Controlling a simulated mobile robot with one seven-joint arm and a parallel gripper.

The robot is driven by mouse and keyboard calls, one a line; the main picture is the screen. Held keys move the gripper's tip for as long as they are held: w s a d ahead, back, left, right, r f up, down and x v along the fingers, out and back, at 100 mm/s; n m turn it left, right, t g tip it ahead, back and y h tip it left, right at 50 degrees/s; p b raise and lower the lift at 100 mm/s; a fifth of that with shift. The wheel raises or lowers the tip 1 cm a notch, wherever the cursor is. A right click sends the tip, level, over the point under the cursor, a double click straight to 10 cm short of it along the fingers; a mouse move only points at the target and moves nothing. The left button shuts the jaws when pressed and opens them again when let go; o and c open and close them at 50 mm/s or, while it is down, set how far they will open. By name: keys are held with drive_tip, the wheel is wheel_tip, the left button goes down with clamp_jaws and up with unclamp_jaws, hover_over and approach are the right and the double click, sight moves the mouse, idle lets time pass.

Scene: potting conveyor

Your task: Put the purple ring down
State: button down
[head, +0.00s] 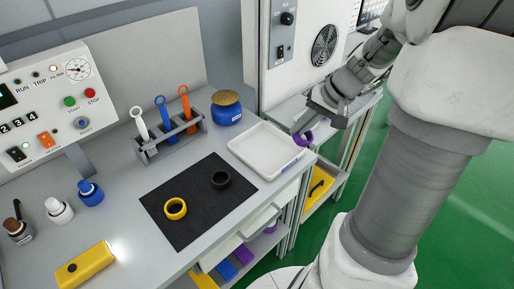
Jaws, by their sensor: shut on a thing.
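The purple ring (304,138) is partly visible below my gripper (312,129). My gripper is shut on it, to the right of the white tray (236,146) and close to the tray's right corner. My gripper body and wrist cover part of the ring, and the fingertips are small in this view. I cannot tell how high the ring is above the surface beneath it.
A control panel (40,105) is at the left. Coloured bins (226,270) sit below the table. Green floor shows at right.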

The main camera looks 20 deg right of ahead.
drive_tip(key=shift+w+a, duration=0.15)
drive_tip(key=shift+w, duration=0.05)
drive_tip(key=w+a+f, duration=0.1)
drive_tip(key=w+f, duration=0.1)
drive_tip(key=w, duration=0.1)
drive_tip(key=w+a+f, duration=0.2)
drive_tip(key=w, duration=0.1)
drive_tip(key=w+a+f, duration=0.1)
drive_tip(key=w+f, duration=0.1)
drive_tip(key=w, duration=0.2)
drive_tip(key=shift+w+a+f+b, duration=0.1)
drive_tip(key=shift+a+f+b, duration=0.25)
drive_tip(key=shift+b, duration=0.05)
drive_tip(key=shift+f+b, duration=0.3)
drive_tip(key=shift+f, duration=1.7)
drive_tip(key=shift+f, duration=0.1)
drive_tip(key=c, duration=1.5)
unclamp_jaws()
drive_tip(key=shift+f, duration=0.1)
drive_tip(key=o, duration=0.5)
